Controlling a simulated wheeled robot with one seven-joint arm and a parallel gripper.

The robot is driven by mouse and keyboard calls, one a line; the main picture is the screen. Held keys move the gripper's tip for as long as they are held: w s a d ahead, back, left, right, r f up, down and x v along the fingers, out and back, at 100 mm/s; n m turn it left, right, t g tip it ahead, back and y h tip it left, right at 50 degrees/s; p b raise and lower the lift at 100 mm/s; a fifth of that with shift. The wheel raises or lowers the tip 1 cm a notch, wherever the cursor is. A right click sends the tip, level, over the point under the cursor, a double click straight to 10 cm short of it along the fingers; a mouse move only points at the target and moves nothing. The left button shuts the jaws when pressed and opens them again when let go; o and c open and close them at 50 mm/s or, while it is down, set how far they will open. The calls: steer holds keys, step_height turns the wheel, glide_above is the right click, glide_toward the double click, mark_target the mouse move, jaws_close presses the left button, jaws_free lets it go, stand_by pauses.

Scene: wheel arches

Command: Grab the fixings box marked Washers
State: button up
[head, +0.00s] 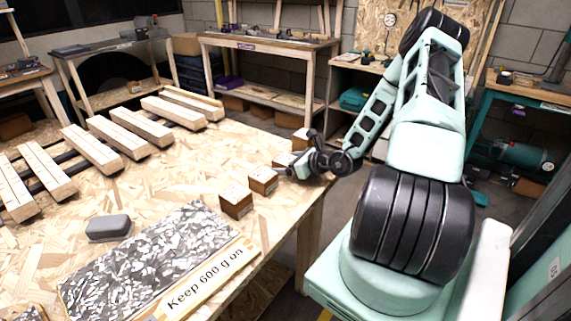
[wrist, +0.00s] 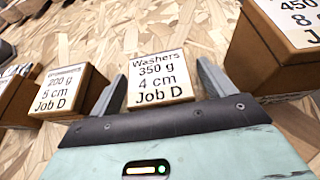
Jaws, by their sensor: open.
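The Washers box (wrist: 160,82) is a small brown box with a white top label reading "Washers 350 g 4 cm Job D" in the wrist view. My gripper (wrist: 162,70) is open, with one grey finger on each side of this box. Whether the fingers touch it I cannot tell. In the head view my gripper (head: 293,168) is low at the table's right edge, over the row of boxes, and partly hides the box there.
A box marked 200 g, 5 cm, Job D (wrist: 65,92) stands close on the left. A larger box marked 450 g (wrist: 268,60) stands close on the right. A patterned board (head: 150,262), a grey block (head: 109,227) and wooden bars (head: 92,150) lie on the chipboard table (head: 190,175).

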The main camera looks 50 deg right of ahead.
steer(key=shift+w, duration=0.15)
steer(key=c, duration=1.3)
